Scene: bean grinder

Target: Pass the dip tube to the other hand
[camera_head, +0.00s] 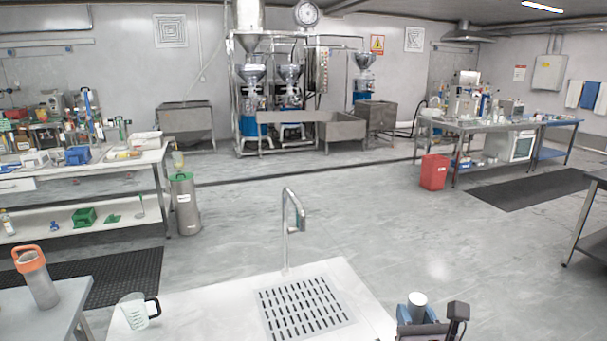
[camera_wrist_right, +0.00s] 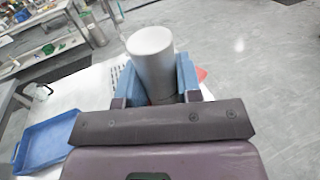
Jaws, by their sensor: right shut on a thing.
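My right gripper (camera_head: 420,318) is at the bottom right of the head view, by the right edge of the white counter. Its blue fingers are shut on a plain grey cylinder, which I take to be the dip tube (camera_head: 418,299). In the right wrist view the dip tube (camera_wrist_right: 151,58) stands up between the blue fingers of the right gripper (camera_wrist_right: 155,82), its closed-looking round end towards the top of the picture. Its lower part is hidden by the gripper body. My left gripper is in neither view.
The white counter (camera_head: 205,315) holds a slotted drain plate (camera_head: 303,305), a tall tap (camera_head: 287,235) and a clear measuring jug (camera_head: 138,311). A metal cylinder with an orange handle (camera_head: 36,277) stands on a table at left. A blue tray (camera_wrist_right: 47,140) shows in the wrist view.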

